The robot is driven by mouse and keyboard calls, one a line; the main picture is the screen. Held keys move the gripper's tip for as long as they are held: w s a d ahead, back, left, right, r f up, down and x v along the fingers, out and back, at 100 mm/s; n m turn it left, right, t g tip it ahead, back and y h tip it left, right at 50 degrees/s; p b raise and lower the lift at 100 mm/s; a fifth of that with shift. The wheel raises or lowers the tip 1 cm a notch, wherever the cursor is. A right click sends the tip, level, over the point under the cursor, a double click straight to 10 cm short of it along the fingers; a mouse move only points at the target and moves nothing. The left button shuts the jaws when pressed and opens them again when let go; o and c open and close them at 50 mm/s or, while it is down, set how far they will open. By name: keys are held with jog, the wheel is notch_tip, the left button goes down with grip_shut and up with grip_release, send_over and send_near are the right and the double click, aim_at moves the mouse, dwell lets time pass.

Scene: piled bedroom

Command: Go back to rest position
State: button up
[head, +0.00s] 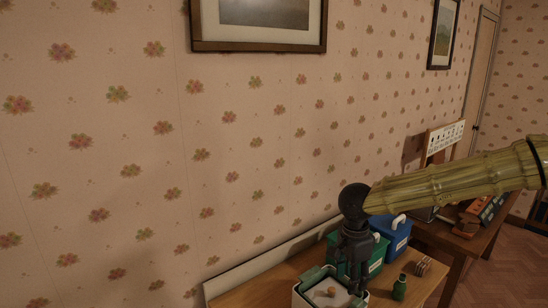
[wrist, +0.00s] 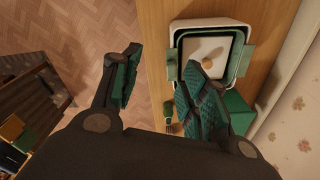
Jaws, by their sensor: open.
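My gripper (head: 356,286) hangs down at the end of my arm, over the wooden table and beside the white container in the head view. In the wrist view my gripper (wrist: 155,78) has its two green-padded fingers wide apart, with nothing between them. The right finger overlaps the near edge of the container in that view. My arm reaches in from the right of the head view.
The white container (head: 299,293) with green handles holds a small tan item (head: 331,292). Green (head: 377,254) and blue (head: 398,233) bins stand behind. Open floor (wrist: 92,30) lies beside the table.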

jog(key=s+d+f+n+t+h, duration=0.1)
jog(key=s+d+f+n+t, duration=0.3)
jog(key=f, duration=0.9)
jog(key=s+a+f+n+g+h, duration=0.15)
jog(key=s+f, duration=0.35)
jog(key=f, duration=0.8)
jog(key=s+f+n+g+y, duration=0.1)
jog(key=s+f+n, duration=0.25)
jog(key=s, duration=0.55)
jog(key=s+f+n+g+y+b, duration=0.1)
jog(key=s+f+n, duration=0.1)
jog(key=s+f, duration=0.5)
jog(key=s+f+n+g+y, duration=0.1)
jog(key=s+f+n+y, duration=0.15)
jog(key=s, duration=0.85)
notch_tip(320, 180, down, 9)
jog(key=h+b, duration=0.1)
jog(key=b, duration=0.8)
jog(key=shift+d+r, duration=0.15)
jog(key=shift+r, duration=0.05)
jog(key=shift+w+n, duration=0.1)
jog(key=shift+n, duration=0.15)
